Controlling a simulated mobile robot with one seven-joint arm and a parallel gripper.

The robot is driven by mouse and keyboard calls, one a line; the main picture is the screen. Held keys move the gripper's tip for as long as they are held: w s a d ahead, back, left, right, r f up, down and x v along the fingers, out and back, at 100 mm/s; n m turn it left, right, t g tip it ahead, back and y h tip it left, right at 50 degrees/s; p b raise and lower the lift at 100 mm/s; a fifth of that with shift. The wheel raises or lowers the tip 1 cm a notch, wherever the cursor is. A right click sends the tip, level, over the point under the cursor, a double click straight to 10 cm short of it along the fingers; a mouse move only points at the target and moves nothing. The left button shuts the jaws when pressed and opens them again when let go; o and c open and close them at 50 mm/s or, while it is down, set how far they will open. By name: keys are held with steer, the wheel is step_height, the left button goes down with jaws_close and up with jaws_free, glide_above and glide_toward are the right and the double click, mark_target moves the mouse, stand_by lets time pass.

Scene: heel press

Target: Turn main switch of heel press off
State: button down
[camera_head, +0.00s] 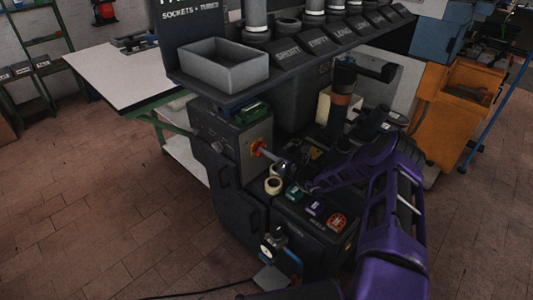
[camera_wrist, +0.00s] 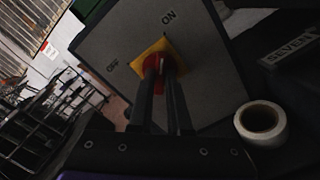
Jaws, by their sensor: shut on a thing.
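The heel press (camera_head: 232,190) is a dark machine with a grey control box (camera_head: 228,135) on its left side. Its main switch (camera_head: 257,148) is a red knob on a yellow plate, on the box's front face. In the wrist view the red switch (camera_wrist: 152,62) sits between the labels OFF, at left, and ON, at upper right. My gripper (camera_wrist: 163,72) is shut on the red knob, its two dark fingers on either side of it. The fingers hide part of the knob, so its exact pointing direction is hard to tell.
A roll of tape (camera_wrist: 260,122) lies right of the control box. A grey tray (camera_head: 224,66) stands above the box. A white-topped table (camera_head: 110,75) is behind at left. Open floor lies at left.

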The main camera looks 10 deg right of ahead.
steer(key=n+b, duration=0.3)
steer(key=n, duration=1.4)
steer(key=shift+b, duration=0.35)
steer(key=shift+n, duration=0.4)
steer(key=c, duration=0.9)
jaws_free()
steer(key=shift+o, duration=0.2)
